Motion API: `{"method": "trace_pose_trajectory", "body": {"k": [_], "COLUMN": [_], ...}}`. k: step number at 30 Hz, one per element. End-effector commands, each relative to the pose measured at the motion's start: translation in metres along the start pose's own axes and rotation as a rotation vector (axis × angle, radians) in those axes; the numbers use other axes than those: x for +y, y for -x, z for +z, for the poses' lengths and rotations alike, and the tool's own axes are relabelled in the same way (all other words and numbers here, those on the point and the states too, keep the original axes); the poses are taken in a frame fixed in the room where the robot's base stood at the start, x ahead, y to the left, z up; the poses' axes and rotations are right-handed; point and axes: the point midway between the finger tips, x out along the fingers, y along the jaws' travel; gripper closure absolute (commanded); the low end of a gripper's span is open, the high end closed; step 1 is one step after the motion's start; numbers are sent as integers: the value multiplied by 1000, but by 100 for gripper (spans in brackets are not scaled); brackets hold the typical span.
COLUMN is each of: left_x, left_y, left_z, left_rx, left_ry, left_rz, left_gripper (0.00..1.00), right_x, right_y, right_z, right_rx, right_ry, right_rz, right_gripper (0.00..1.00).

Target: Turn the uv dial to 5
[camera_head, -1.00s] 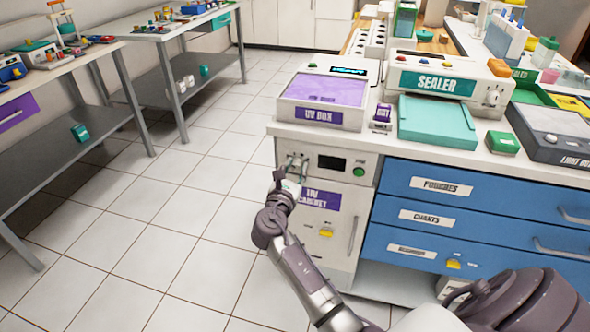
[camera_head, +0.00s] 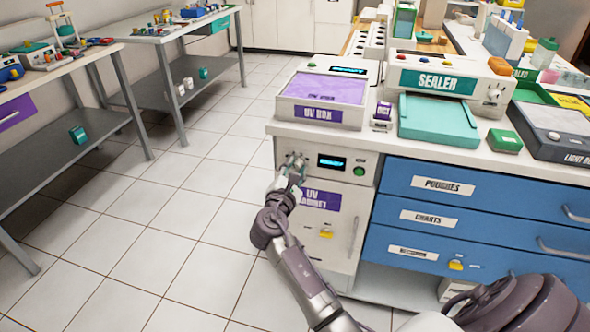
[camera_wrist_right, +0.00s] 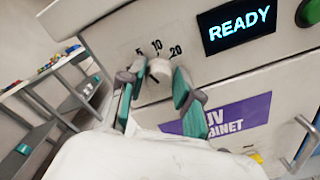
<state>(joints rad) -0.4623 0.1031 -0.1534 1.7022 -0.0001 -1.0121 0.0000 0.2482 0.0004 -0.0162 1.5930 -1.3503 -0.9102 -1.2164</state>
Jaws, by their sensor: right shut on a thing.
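The UV cabinet (camera_head: 345,235) stands under the counter's left end, with a purple label. Its white uv dial (camera_wrist_right: 160,68) sits below the printed marks 5, 10 and 20 in the right wrist view. My right gripper (camera_head: 293,170) is at the cabinet's upper left panel. In the wrist view its teal finger pads (camera_wrist_right: 157,92) are on either side of the dial, and it is shut on it. The dial's pointer cannot be made out clearly. The cabinet display (camera_wrist_right: 237,25) is lit and reads READY. My left gripper is not in view.
A green button (camera_head: 359,171) is right of the display. Above, a UV box (camera_head: 318,113) and a sealer (camera_head: 440,82) stand on the counter. Blue drawers (camera_head: 470,205) are to the right. Tiled floor (camera_head: 150,240) is clear to the left.

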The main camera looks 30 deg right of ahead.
Motion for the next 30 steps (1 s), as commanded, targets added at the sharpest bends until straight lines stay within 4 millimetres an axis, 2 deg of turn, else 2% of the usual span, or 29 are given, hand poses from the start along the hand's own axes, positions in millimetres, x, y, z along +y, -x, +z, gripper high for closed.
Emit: {"method": "trace_pose_trajectory", "body": {"k": [9,10,14,24,26,30], "left_x": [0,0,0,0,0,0], "left_y": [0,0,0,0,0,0], "left_z": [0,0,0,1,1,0], "left_rx": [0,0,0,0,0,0], "left_ry": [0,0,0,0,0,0], "left_rz": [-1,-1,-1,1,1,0], "left_gripper": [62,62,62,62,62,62], "right_x": [-1,-1,0,0,-1,-1], "right_y": [0,0,0,3,8,32], "right_z": [-1,-1,-1,-1,-1,-1], "right_rx": [2,2,1,2,3,4], "right_ry": [0,0,0,1,1,0], "right_rz": [-2,-2,-2,-1,-1,-1], "right_gripper": [100,62,42,42,42,42]}}
